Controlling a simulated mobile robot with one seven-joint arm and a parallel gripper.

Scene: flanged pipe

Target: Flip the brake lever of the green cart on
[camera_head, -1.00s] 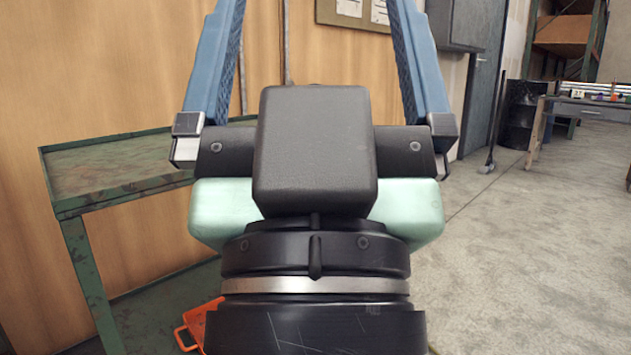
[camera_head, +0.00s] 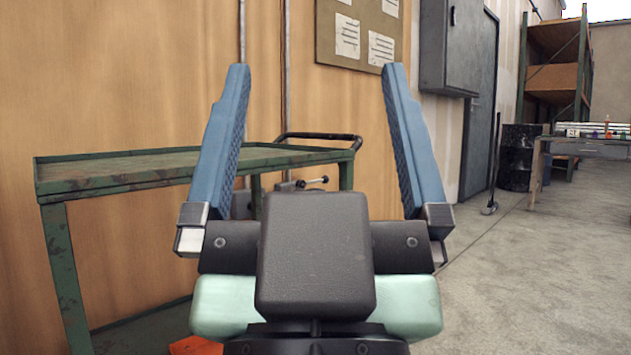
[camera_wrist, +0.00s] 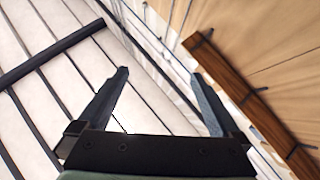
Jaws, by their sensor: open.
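The green cart (camera_head: 63,176) stands on the left by the wooden wall in the head view, its worn top shelf seen at a shallow angle. A black handle (camera_head: 350,142) curves up at its right end. A small metal rod with a dark knob (camera_head: 322,180) shows below the handle, between my fingers in the picture; it may be the brake lever, but its setting cannot be told. My gripper (camera_head: 316,70) is open and empty, its blue fingers pointing up in front of the cart. It also shows open in the wrist view (camera_wrist: 158,74), where no cart is seen.
An orange object (camera_head: 195,346) lies low by the cart, mostly hidden by my gripper. A grey wall cabinet (camera_head: 450,45), a dark barrel (camera_head: 517,158) and a workbench (camera_head: 585,147) are farther right. The concrete floor (camera_head: 540,270) on the right is clear.

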